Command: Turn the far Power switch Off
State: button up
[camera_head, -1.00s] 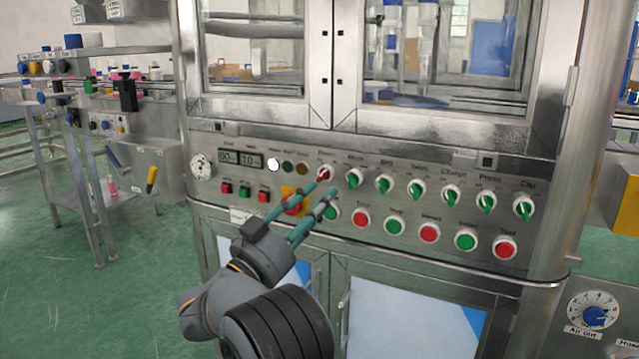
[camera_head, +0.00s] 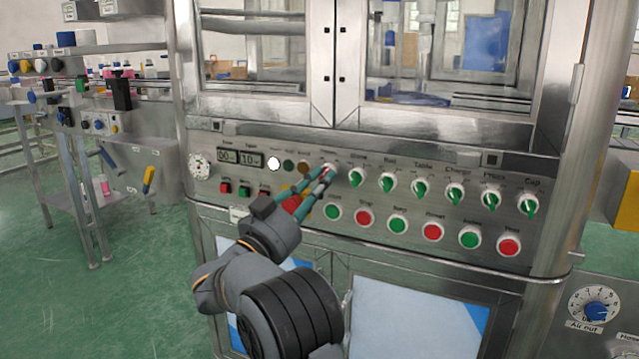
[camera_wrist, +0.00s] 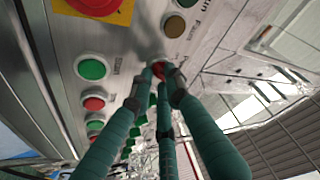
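The Power switch (camera_head: 329,168) is a red knob on a white round base, the leftmost in the row of rotary switches on the steel panel. Only part of it shows behind my fingertips. In the wrist view the red knob (camera_wrist: 158,69) shows between the dark fingertips. My gripper (camera_head: 325,176) has its long green fingers stretched up to this switch, with the tips on either side of it. The wrist view shows the gripper (camera_wrist: 163,78) with its tips close together at the knob. Whether they press on it cannot be told, and the knob's exact angle is hidden.
Several green rotary switches (camera_head: 421,187) run to the right of the Power switch. Green and red push buttons (camera_head: 364,217) sit below them. A red emergency button on a yellow plate (camera_head: 292,202) is close under my fingers. Glazed doors (camera_head: 445,60) rise above the panel.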

grip_shut()
jog(key=shift+f+n, duration=0.1)
jog(key=shift+n, duration=0.2)
jog(key=shift+s+d+r+n+t+y+b, duration=0.15)
jog(key=shift+n+t+y, duration=0.45)
jog(key=shift+n+y, duration=1.5)
jog(key=shift+w+d+n+t+y+b, duration=0.1)
jog(key=shift+n+t+y+b, duration=0.35)
jog(key=shift+n, duration=3.05)
jog(key=shift+s+d+r+n+t+y, duration=0.15)
jog(key=shift+n+t+y, duration=0.6)
jog(key=shift+n+y, duration=1.4)
jog(key=shift+f+n+h, duration=0.1)
jog(key=shift+n+h, duration=0.4)
jog(key=shift+n, duration=0.35)
jog(key=shift+o, duration=2.4)
grip_release()
